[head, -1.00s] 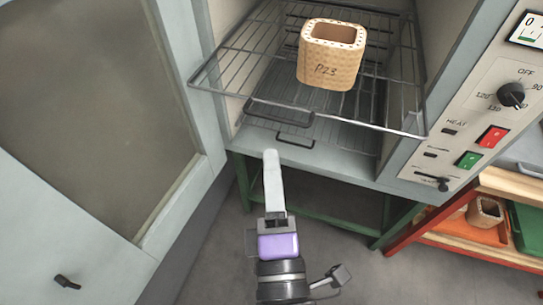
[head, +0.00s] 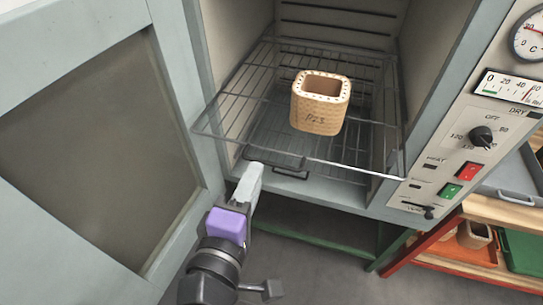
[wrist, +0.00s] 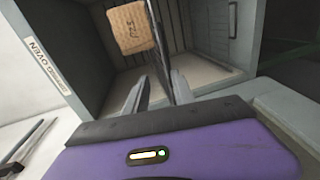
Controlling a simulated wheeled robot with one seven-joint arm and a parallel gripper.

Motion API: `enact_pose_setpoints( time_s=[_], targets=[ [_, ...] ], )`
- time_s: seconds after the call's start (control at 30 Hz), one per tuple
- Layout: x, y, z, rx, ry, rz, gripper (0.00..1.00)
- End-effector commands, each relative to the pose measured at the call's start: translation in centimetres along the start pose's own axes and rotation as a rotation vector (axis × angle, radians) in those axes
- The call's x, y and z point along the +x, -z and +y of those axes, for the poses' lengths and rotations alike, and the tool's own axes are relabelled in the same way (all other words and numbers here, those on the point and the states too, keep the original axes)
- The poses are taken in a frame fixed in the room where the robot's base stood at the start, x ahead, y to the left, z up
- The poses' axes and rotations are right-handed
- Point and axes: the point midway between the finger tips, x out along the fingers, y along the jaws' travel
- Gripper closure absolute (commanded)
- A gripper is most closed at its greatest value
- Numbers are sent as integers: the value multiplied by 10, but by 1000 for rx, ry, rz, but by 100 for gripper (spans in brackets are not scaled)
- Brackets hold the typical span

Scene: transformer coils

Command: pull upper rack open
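The upper rack (head: 238,117) is a wire shelf sticking out of the open oven, with a dark handle (head: 272,156) at its front edge. A tan perforated coil (head: 320,104) marked P23 stands on it. My gripper (head: 250,180) is just in front of and below the left end of the handle; I cannot tell if they touch. In the wrist view my gripper (wrist: 158,97) shows two fingers apart. There the rack (wrist: 177,50) is a thin dark strip seen nearly edge-on beyond the fingers, with the coil (wrist: 131,27) to its left.
A lower rack handle (head: 290,174) shows beneath the upper rack. The open oven door (head: 85,130) stands at the left. The control panel (head: 470,150) is at the right. A wooden shelf unit (head: 490,214) with an orange tray and green bin stands at the lower right.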

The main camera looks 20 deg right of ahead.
Motion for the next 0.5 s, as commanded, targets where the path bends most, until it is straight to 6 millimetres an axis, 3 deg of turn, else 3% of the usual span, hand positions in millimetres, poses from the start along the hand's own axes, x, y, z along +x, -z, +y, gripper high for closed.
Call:
enact_pose_setpoints(
  time_s=[0.17,0.5],
  targets=[
    [5,-12,-13,-22,45,-47,69],
    [54,-15,-15,-24,44,-48,69]
  ],
)
